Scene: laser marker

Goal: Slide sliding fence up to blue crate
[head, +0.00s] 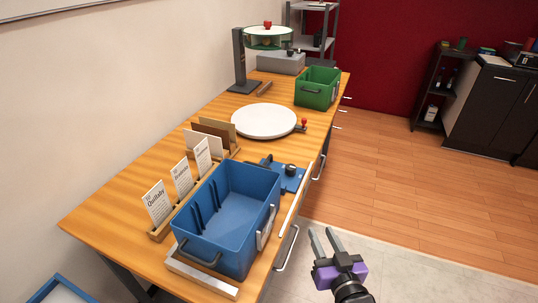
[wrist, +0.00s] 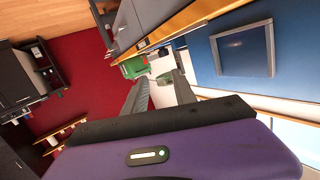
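The blue crate (head: 242,205) stands upright on the near part of the wooden table and looks empty, with dividers along its left wall. A pale metal bar (head: 203,280), which looks like the sliding fence, lies along the crate's near end. I cannot tell whether it touches the crate. My gripper (head: 322,232) is off the table's right side, to the right of the crate and fence, apart from both. Its two fingers are spread with nothing between them; they also show in the wrist view (wrist: 164,84).
Label cards (head: 181,177) stand in a wooden rack left of the crate. A blue clamp-like device (head: 288,178), a white round plate (head: 264,121) and a green crate (head: 317,90) lie farther back. Drawer handles (head: 288,248) stick out along the table's right side. Floor there is clear.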

